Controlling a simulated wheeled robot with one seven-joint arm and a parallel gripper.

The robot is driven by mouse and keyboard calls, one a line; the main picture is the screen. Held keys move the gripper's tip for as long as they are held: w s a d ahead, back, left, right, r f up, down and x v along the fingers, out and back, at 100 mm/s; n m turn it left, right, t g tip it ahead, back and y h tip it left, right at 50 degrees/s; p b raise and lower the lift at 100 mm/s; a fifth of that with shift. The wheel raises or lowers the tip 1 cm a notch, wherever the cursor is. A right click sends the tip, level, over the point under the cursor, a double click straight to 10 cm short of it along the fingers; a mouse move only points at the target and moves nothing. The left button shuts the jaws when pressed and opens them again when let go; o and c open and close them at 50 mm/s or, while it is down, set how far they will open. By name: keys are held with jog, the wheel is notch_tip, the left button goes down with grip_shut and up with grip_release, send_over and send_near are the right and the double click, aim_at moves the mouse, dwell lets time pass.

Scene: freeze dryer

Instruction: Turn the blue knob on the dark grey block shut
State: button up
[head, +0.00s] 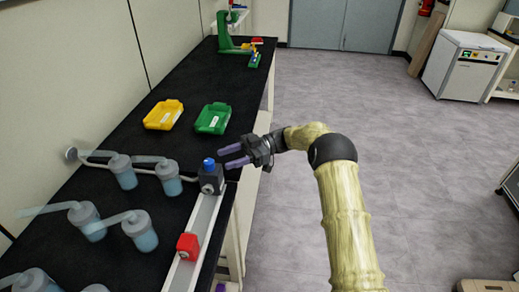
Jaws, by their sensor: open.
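The blue knob (209,163) sits on top of the dark grey block (211,180), at the far end of a light rail along the bench's right edge. My gripper (231,156) is open, its two purple fingers pointing left. In the picture the fingertips are just right of and slightly above the knob. They do not appear to hold anything. Whether they touch the knob is too small to tell. The knob's turn position cannot be made out.
A red block (188,246) sits nearer on the rail (205,218). Several clear bottles with blue liquid (169,180) stand left of it on the black bench. A yellow tray (151,122) and a green tray (201,121) lie beyond. The floor (400,150) at right is largely clear.

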jog(key=b+v, duration=0.1)
jog(key=v, duration=0.9)
jog(key=shift+w+d, duration=0.15)
jog(key=shift+d, duration=0.05)
